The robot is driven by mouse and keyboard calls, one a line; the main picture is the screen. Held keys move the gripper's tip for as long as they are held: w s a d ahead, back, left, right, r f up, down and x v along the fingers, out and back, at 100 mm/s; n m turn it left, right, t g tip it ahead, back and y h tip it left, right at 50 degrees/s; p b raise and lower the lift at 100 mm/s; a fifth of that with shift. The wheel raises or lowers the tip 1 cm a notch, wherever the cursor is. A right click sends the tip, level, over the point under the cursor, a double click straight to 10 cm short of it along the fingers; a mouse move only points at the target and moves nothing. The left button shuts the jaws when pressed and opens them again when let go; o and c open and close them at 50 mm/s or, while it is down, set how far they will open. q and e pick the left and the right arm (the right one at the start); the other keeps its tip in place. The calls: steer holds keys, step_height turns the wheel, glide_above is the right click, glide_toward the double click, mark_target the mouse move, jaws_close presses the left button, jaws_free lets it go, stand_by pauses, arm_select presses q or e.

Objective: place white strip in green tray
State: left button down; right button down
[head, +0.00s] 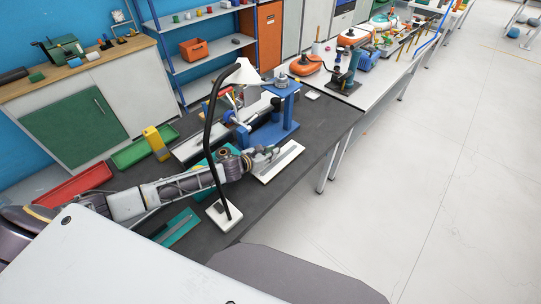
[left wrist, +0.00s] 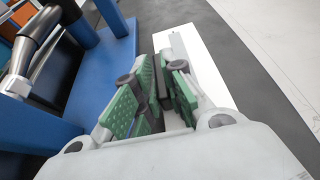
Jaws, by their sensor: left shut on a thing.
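The white strip (head: 284,161) lies on the dark table, right of the blue press; its far part shows in the left wrist view (left wrist: 208,68). My left gripper (head: 268,155) is at the strip's near-left side. My right gripper is not in view.
A blue press (head: 270,132) stands right beside my left gripper. A lamp with a black curved stem and white base (head: 224,214) stands in front of my left arm. A red tray (head: 75,187) and a teal tray (head: 178,229) lie to the left.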

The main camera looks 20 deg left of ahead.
arm_select(q)
steer(key=shift+f, duration=0.55)
steer(key=shift+f, duration=0.15)
steer(key=c, duration=1.5)
jaws_free()
steer(key=shift+r, duration=0.2)
steer(key=shift+v, duration=0.8)
steer(key=shift+b+v, duration=0.55)
steer(key=shift+v, duration=4.65)
steer(key=shift+o, duration=0.2)
